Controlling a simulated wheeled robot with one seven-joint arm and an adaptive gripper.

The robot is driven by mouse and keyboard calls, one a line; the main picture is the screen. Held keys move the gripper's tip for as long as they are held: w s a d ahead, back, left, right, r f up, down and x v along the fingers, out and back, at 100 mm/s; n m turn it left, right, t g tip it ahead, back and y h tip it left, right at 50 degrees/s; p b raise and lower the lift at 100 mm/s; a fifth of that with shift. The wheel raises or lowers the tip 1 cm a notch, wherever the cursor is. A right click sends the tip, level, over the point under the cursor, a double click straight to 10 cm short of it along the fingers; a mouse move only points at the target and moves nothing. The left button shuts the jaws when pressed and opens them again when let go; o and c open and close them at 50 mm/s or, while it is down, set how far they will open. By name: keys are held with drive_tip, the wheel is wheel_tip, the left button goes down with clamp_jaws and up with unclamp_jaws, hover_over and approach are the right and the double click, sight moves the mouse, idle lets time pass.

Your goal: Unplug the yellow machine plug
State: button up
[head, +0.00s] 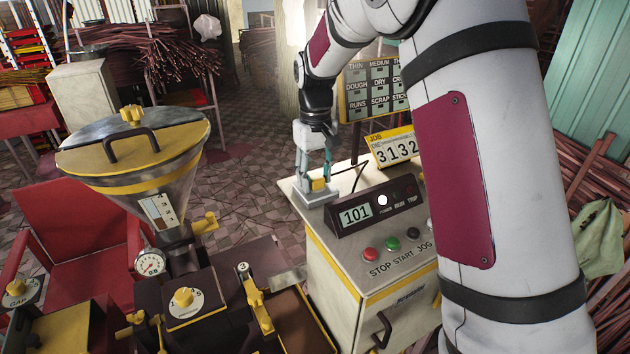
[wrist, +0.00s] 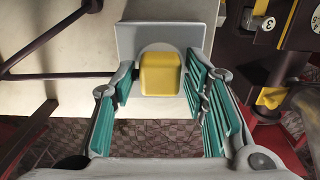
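The yellow plug (head: 319,185) sits at the grey socket block (head: 311,199) on the back left corner of the control cabinet's pale top. In the wrist view the yellow plug (wrist: 161,74) shows as a block in front of the grey plate of the socket (wrist: 140,36). My gripper (head: 317,177) reaches down over it from above. In the wrist view the teal pads of my gripper (wrist: 160,85) stand either side of the plug, with a narrow gap showing at each side. Whether a pad touches it lower down is hidden.
The control cabinet (head: 355,305) carries a sloped panel (head: 369,208) reading 101 and several buttons, just right of the socket. A yellow counter sign (head: 393,148) stands behind. A dark cable (head: 358,177) runs near the panel. A hopper machine (head: 135,160) stands left.

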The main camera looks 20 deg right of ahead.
sight(315, 176)
clamp_jaws()
drive_tip(key=shift+r+p, duration=0.45)
drive_tip(key=shift+r, duration=2.5)
